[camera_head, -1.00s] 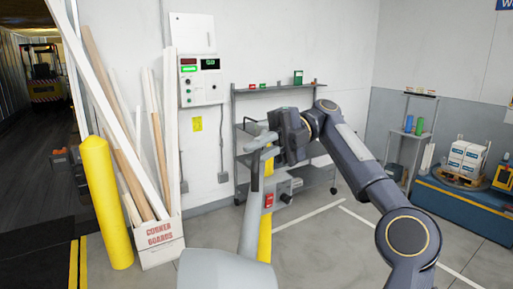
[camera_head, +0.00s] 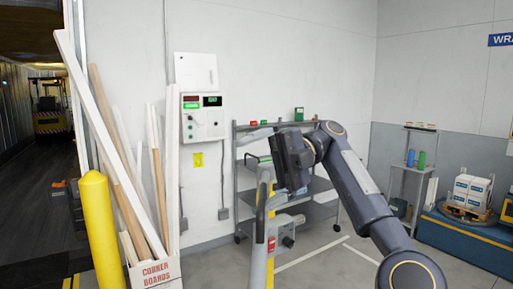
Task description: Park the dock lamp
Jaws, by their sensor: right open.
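The dock lamp's pale grey arm (camera_head: 260,215) stands upright at the centre, in front of a yellow post (camera_head: 269,265). Its lower end runs out of the bottom of the view and no lamp head shows. A grey box with a red switch (camera_head: 272,243) sits beside the post. My right gripper (camera_head: 272,165) is open, its dark body just right of the arm's upper end. Its fingers are small and partly hidden, so I cannot tell whether they touch the arm. My left gripper is not in view.
A grey shelf cart (camera_head: 325,211) stands behind my right arm against the wall. A yellow bollard (camera_head: 100,230) and a box of corner boards (camera_head: 155,274) are at left. A control panel (camera_head: 203,117) hangs on the wall. A blue platform (camera_head: 463,234) with wrapped boxes is at right.

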